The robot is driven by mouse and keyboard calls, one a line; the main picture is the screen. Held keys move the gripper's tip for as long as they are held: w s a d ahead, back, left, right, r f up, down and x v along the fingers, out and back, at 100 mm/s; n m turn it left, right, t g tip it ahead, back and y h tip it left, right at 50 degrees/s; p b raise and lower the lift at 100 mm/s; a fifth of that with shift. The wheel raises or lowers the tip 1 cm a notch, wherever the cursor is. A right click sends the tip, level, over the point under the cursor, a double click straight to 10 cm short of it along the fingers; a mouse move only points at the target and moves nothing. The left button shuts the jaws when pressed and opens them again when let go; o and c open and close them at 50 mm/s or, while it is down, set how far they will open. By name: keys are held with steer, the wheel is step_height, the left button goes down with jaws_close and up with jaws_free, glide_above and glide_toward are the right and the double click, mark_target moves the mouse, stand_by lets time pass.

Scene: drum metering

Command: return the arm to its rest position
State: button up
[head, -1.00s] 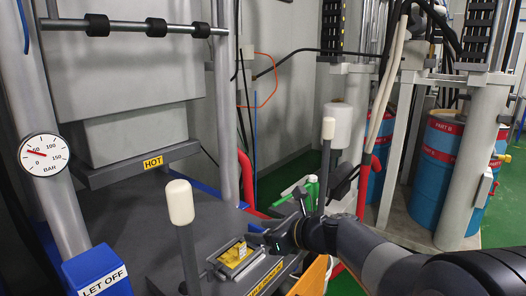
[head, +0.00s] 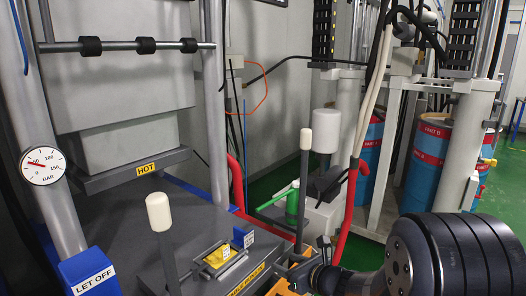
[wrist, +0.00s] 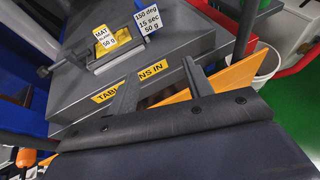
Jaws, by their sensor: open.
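My gripper (wrist: 160,72) shows in the wrist view with its two dark fingers apart and nothing between them. Beyond the fingertips are the front edge of a grey press table (wrist: 168,62) and its yellow label. In the head view my dark, ribbed arm fills the lower right corner, and the fingers cannot be made out clearly there. A small metal frame with a yellow label (head: 218,256) lies on the table, apart from my gripper. It also shows at the top of the wrist view, beside a white card (wrist: 148,20) reading 150 deg, 15 sec, 50 g.
Two upright handles with cream knobs stand near the table, one at left (head: 159,212) and one nearer my arm (head: 306,140). A red pipe (head: 346,215), a green can (head: 292,205) and blue-and-red drums (head: 430,160) stand behind. Green floor is open at right.

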steer(key=s+d+f+m+t+h+p, duration=0.1)
steer(key=d+f+m+h+p, duration=0.1)
steer(key=d+f, duration=0.3)
steer(key=shift+s+d+m+t+h, duration=0.2)
steer(key=shift+d+m+t+h, duration=0.1)
steer(key=shift+d+m+h, duration=0.15)
